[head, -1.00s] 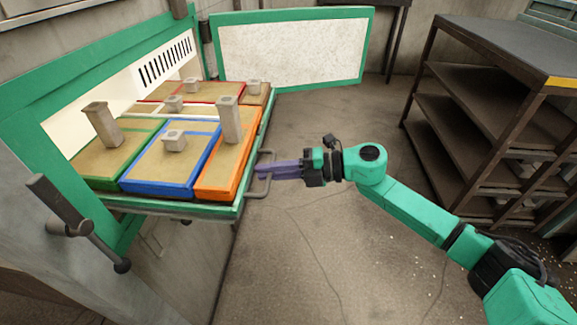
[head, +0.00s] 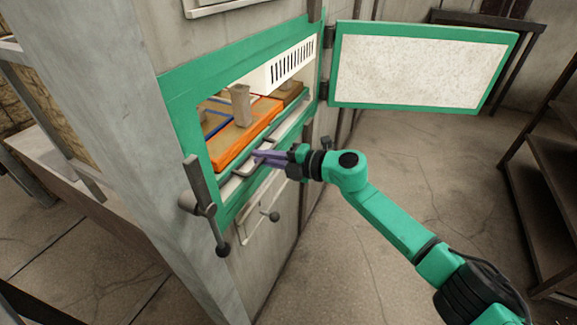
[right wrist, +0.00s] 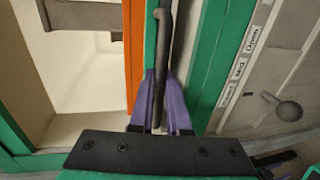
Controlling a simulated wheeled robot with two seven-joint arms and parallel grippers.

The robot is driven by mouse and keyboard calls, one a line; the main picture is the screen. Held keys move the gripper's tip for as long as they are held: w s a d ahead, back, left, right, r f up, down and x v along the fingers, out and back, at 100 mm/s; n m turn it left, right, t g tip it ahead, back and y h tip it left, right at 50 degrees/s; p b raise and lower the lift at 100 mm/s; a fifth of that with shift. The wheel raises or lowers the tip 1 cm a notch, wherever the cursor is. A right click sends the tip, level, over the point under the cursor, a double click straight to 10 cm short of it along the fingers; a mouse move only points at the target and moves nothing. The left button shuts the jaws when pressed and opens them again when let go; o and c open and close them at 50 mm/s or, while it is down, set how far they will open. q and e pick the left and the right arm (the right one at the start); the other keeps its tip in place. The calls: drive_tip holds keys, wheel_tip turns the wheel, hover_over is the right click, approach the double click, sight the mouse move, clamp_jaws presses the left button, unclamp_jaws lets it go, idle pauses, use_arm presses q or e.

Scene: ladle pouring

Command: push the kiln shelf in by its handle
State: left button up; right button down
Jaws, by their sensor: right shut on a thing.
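The kiln shelf (head: 274,131) sits mostly inside the kiln's green-framed opening (head: 195,83), its front edge near the mouth. An orange-edged tray (head: 235,142) with an upright post (head: 241,104) stands along its front, and a blue-edged tray (head: 214,122) shows behind. My right gripper (head: 258,156) has purple fingers shut on the grey bar handle (head: 240,168) at the shelf's front. In the right wrist view the handle bar (right wrist: 161,60) runs between the fingers (right wrist: 160,100). The kiln wall hides much of the shelf's load. My left gripper is not in view.
The kiln door (head: 420,65) stands swung open to the right. A lever with a dark knob (head: 207,210) juts out left of the opening. A dark rack (head: 556,165) stands at the far right. The floor (head: 350,250) between is clear.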

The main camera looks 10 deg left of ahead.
sight(243, 151)
drive_tip(key=x, duration=0.3)
drive_tip(key=b+x, duration=0.1)
drive_tip(key=x, duration=0.1)
drive_tip(key=shift+a+r, duration=0.1)
drive_tip(key=shift+r, duration=0.3)
drive_tip(key=shift+w+a, duration=0.1)
drive_tip(key=shift+a, duration=0.15)
drive_tip(key=shift+r, duration=0.15)
drive_tip(key=c, duration=1.1)
unclamp_jaws()
drive_tip(key=shift+o, duration=1)
drive_tip(key=shift+w+a, duration=0.1)
drive_tip(key=shift+a, duration=0.15)
drive_tip(key=shift+d, duration=0.1)
drive_tip(key=p+v, duration=0.1)
drive_tip(key=v, duration=1.3)
drive_tip(key=shift+d, duration=0.15)
